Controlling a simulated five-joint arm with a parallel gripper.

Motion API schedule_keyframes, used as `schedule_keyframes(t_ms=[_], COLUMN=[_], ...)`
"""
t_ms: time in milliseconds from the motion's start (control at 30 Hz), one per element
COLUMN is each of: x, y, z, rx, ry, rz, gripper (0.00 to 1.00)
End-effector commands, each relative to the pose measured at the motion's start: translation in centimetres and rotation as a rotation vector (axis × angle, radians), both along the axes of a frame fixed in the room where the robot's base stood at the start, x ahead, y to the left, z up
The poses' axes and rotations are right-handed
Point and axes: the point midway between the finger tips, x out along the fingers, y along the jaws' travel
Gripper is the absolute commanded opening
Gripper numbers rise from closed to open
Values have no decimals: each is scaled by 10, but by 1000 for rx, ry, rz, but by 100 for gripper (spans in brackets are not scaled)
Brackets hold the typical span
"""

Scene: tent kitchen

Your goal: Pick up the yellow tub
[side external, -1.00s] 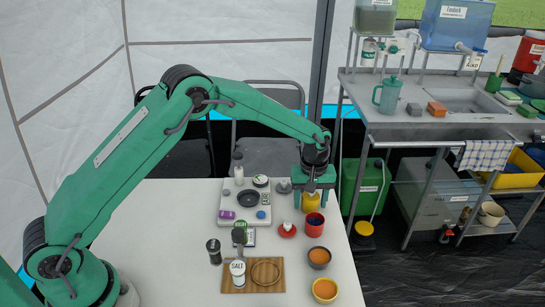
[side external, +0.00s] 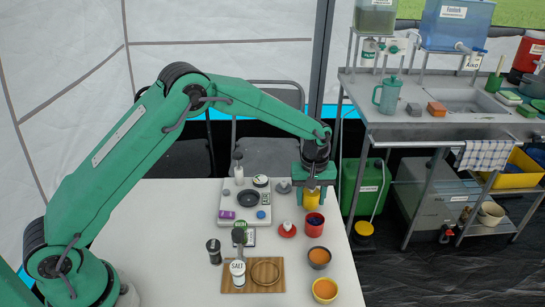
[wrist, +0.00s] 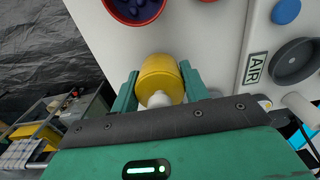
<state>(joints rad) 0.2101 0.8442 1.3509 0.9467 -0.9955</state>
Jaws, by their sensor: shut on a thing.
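The yellow tub (side external: 311,201) is near the far right edge of the white table, between the two green fingers of my gripper (side external: 312,196). In the wrist view, the yellow tub (wrist: 160,72) sits between the fingers of my gripper (wrist: 158,88), with a pale rounded part at its near end. The gripper is shut on the tub. Whether the tub's base touches the table is hard to tell, because a red cup stands in front of it.
The red cup (side external: 314,226) with dark contents stands close in front of the tub. Left are a red dish (side external: 287,230) and a grey panel (side external: 229,209). Nearer are orange-filled bowls (side external: 324,290), a wooden board (side external: 278,285) and shakers. The table's right edge is close.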

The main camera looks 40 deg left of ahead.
Motion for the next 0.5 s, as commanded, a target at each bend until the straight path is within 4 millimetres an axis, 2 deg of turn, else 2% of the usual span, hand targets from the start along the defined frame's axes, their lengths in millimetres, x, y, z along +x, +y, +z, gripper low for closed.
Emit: schedule_keyframes(t_ms=[500], x=[0], y=[0], z=[38], rx=[-1], ry=[-2], rz=[0], gripper=[32])
